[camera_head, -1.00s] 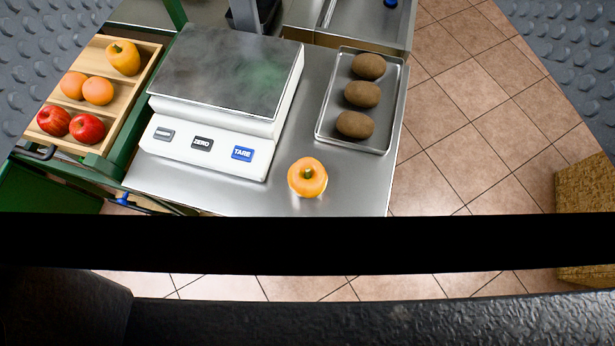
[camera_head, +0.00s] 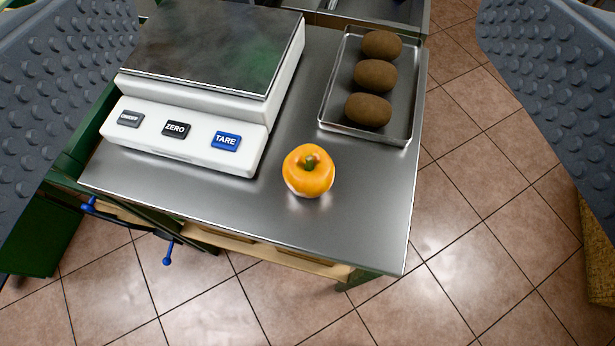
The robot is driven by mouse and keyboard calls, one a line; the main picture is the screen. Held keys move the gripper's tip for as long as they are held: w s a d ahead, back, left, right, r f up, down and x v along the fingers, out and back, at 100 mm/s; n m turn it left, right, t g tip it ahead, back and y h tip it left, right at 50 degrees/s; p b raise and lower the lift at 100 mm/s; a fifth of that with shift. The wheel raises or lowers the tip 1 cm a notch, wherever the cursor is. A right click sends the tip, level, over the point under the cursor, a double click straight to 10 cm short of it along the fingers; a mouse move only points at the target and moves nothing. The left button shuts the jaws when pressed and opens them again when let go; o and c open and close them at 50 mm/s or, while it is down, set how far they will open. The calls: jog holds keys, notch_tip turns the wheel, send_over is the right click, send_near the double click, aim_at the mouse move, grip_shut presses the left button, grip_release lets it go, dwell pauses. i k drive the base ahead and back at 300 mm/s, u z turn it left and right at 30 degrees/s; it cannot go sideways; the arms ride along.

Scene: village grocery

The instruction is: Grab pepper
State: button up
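My gripper (camera_head: 307,110) shows as two grey studded fingers, one at the left edge of the view and one at the right. The fingers are wide open with nothing between them gripped. The pepper lies between them in the picture, apart from both. The fingertips are partly out of frame.
A white scale (camera_head: 190,135) with a dark plate stands to the left of the pepper. A metal tray (camera_head: 404,125) with three brown potato-like items lies behind it to the right. The counter around the pepper is clear. Tiled floor lies in front and to the right.

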aim_at(309, 170)
jog(key=z, duration=1.15)
jog(key=k, duration=1.5)
jog(key=u, duration=0.7)
jog(key=i, duration=1)
jog(key=z, duration=0.05)
